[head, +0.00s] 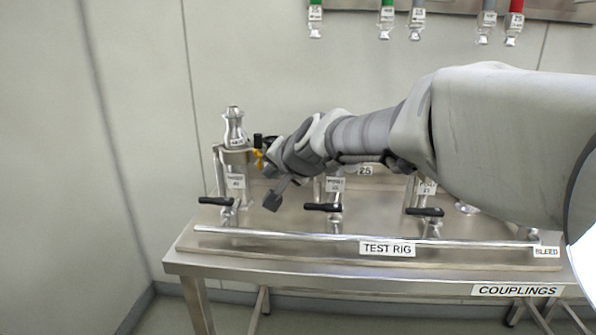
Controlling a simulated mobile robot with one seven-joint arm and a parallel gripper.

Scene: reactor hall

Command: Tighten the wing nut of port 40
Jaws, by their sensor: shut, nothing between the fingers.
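The test rig (300,245) stands on a metal table, with several ports in a row. At its left end a silver fitting (234,128) stands upright on a port with a small label (236,182) too small to read surely; I cannot tell whether it says 40.
Black lever handles (323,207) stick out in front of the ports. A rail runs along the rig's front, above the TEST RIG sign (387,248). My arm hides much of the right ports. Couplings (386,20) with coloured tops hang on the wall. The wall side at left is free.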

